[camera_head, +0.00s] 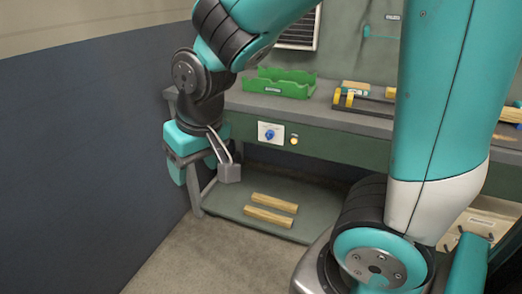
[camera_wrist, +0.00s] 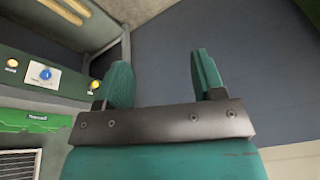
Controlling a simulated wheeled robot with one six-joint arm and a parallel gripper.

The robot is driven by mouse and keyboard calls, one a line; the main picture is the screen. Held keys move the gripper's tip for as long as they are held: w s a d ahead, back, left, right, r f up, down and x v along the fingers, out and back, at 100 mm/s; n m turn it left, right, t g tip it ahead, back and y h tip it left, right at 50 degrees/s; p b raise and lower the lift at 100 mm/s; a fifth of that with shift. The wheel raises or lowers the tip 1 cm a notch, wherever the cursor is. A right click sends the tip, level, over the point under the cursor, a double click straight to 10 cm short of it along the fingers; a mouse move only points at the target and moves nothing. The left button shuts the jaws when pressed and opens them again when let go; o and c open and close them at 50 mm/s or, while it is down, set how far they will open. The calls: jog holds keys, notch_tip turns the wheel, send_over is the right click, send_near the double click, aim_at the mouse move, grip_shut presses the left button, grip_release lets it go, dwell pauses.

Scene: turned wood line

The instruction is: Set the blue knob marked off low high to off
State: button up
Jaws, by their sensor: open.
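The blue knob (camera_head: 270,134) sits on a white plate (camera_head: 264,128) on the front face of the green bench. Its plate's marks are too small to read in the head view. In the wrist view the blue knob (camera_wrist: 45,74) shows at the left, on its white plate (camera_wrist: 43,65), outside the jaws. My gripper (camera_head: 176,180) is left of the knob and apart from it. In the wrist view my gripper (camera_wrist: 162,75) is open with nothing between its two teal fingers.
A yellow-white button (camera_head: 294,140) sits right of the knob. A green tray (camera_head: 279,83) stands on the bench top (camera_head: 320,110). Two wooden bars (camera_head: 270,208) lie on the lower shelf (camera_head: 235,211). A dark wall (camera_head: 80,150) stands close left of my gripper.

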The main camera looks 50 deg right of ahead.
jog(key=w+d+f+m+t+h+b, duration=0.1)
jog(key=w+d+f+m+h+b, duration=0.35)
jog(key=f, duration=0.45)
jog(key=m+t+h+b, duration=0.3)
jog(key=m+h+b, duration=0.4)
jog(key=h+b, duration=0.7)
send_near(268, 136)
jog(key=shift+n+y, duration=0.25)
jog(key=shift+y, duration=0.2)
jog(key=x, duration=1)
jog(key=shift+d+r+p, duration=0.1)
jog(key=shift+r+p, duration=0.15)
jog(key=shift+p, duration=0.15)
jog(key=c, duration=0.9)
